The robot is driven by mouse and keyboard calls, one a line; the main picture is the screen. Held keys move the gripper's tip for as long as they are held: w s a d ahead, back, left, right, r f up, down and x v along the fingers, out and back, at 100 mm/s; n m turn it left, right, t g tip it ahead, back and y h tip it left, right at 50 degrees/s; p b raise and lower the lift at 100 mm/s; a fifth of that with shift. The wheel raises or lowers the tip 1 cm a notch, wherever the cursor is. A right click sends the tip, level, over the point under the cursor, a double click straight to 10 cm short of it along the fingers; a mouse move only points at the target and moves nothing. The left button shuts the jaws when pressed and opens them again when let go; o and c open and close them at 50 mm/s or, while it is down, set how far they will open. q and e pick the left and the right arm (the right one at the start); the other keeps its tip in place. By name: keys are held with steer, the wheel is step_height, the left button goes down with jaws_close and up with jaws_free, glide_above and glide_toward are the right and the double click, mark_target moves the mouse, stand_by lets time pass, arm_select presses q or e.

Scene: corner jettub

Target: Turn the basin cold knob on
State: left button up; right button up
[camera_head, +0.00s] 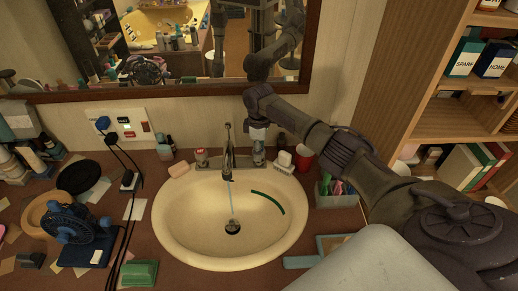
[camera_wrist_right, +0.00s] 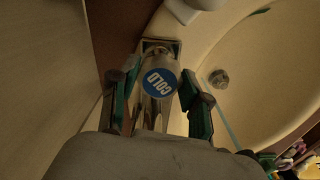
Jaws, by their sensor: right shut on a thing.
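The cold knob, a chrome handle with a round blue COLD label (camera_wrist_right: 160,83), stands between the two green-edged fingers of my right gripper (camera_wrist_right: 158,100) in the right wrist view. The gripper is shut on it. In the head view my right gripper (camera_head: 259,148) reaches down to the right of the faucet (camera_head: 229,150) and largely hides the knob. A thin stream of water runs from the spout into the cream basin (camera_head: 175,225). The red-topped knob (camera_head: 201,157) left of the faucet is free. My left gripper is not in view.
A soap bar (camera_head: 179,170) lies at the basin's left rim. A white brush (camera_head: 284,160), a red cup (camera_head: 304,157) and a grey holder (camera_head: 337,196) stand to the right. A blue fan (camera_head: 80,230) and cables crowd the left counter. A mirror (camera_head: 175,40) hangs behind.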

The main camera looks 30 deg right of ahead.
steer(key=shift+r, duration=0.1)
stand_by(0.3)
steer(key=o, duration=1.1)
steer(key=shift+o, duration=0.2)
steer(key=shift+r, duration=0.15)
step_height(320, 180, up, 12)
steer(key=shift+a+f, duration=0.1)
steer(key=shift+f, duration=0.2)
